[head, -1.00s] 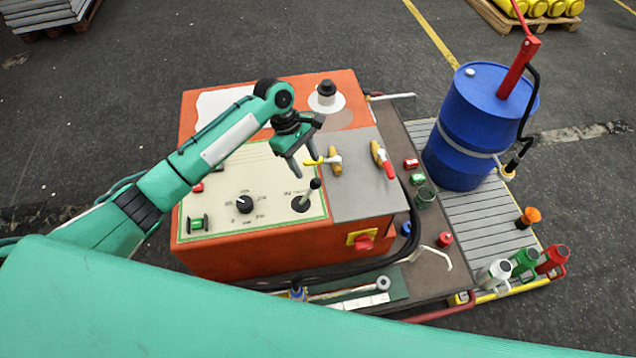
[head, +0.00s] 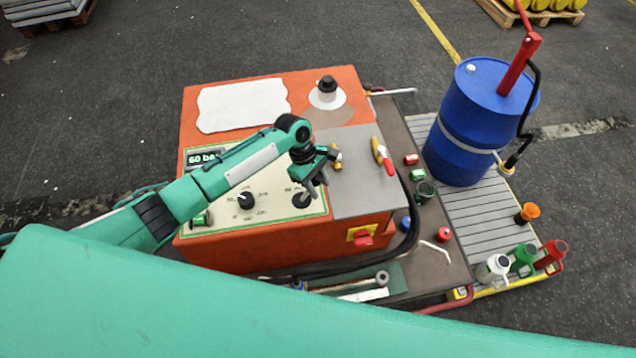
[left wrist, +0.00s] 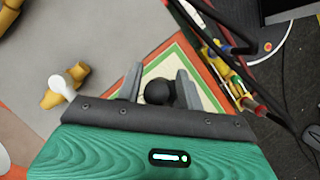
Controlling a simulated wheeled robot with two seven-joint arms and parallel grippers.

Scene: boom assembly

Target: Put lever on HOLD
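The lever stands at the right corner of the cream control panel (head: 270,211). Its round black base (head: 301,200) shows in the head view, while its upper part is hidden by my gripper. In the left wrist view the lever's black ball knob (left wrist: 158,91) lies between my two fingers. My left gripper (head: 313,192) is over the lever with its fingers pointing down. The fingers are apart, one on each side of the knob; whether either touches it I cannot tell. The lever's tilt and the HOLD mark cannot be made out. My right gripper is not in view.
A black dial (head: 246,200) and a display reading about "60 ba" (head: 203,159) are on the panel. Yellow valves, one with a red handle (head: 383,157), stand on the grey plate (head: 352,190) beside the gripper. A blue drum (head: 477,120) stands farther right.

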